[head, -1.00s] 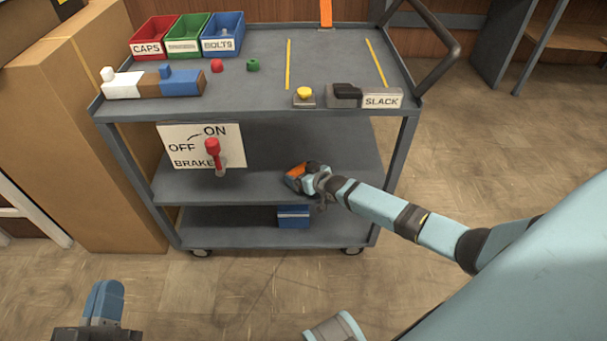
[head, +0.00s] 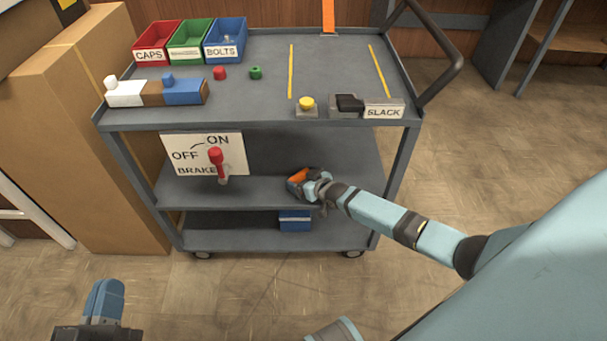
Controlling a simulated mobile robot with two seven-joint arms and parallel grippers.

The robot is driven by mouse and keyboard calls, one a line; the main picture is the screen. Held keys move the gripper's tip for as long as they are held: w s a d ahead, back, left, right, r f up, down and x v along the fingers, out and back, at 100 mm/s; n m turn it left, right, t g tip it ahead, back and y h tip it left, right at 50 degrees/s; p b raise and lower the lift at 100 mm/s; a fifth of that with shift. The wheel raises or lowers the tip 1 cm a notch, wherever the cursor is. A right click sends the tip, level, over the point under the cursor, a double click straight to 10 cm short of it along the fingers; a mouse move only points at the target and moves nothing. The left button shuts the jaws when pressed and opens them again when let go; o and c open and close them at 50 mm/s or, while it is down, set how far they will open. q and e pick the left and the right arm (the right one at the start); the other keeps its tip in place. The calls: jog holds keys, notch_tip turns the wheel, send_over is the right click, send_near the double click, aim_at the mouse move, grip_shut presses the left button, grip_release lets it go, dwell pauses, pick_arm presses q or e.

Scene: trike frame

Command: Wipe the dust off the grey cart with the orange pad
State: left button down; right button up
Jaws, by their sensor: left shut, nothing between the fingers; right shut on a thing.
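The grey cart (head: 270,90) stands in front of me with a top and two lower shelves. My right gripper (head: 306,182) is at the middle shelf (head: 250,192), near its front edge. I cannot tell whether the pad touches the shelf. No dust can be clearly made out on the shelves. My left gripper (head: 104,300) is at the lower left, shut and empty, in front of the cart and apart from it.
Red (head: 152,44), green (head: 190,42) and blue (head: 225,40) bins stand on the top, with blocks and a yellow button (head: 306,104). A brake sign with a red lever (head: 216,157) hangs below at left. A blue box (head: 295,221) sits on the bottom shelf. Cardboard boxes (head: 120,150) stand left.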

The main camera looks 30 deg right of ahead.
jog(key=shift+w+d+r+p, duration=0.35)
jog(key=shift+r+p, duration=0.1)
jog(key=shift+r, duration=0.1)
jog(key=shift+w+d+r+p, duration=0.25)
jog(key=shift+d+r+p, duration=0.05)
jog(key=shift+r+p, duration=0.2)
jog(key=shift+s+a+f+p, duration=0.3)
jog(key=shift+s+a+p, duration=0.2)
jog(key=shift+p, duration=0.2)
jog(key=shift+s+a+r, duration=0.1)
jog(key=shift+s+r, duration=0.05)
jog(key=s+p, duration=0.1)
jog(key=s+a+p, duration=0.1)
jog(key=shift+s+a, duration=0.3)
jog(key=shift+s, duration=0.1)
jog(key=shift+s+a+p, duration=0.15)
jog(key=shift+s+p, duration=0.1)
jog(key=shift+p, duration=0.15)
pick_arm(q)
jog(key=r, duration=0.5)
jog(key=shift+w+d+r, duration=0.15)
jog(key=shift+w+r, duration=0.05)
jog(key=shift+w, duration=0.15)
pick_arm(e)
jog(key=shift+s+a+f, duration=0.15)
jog(key=shift+s+f, duration=0.05)
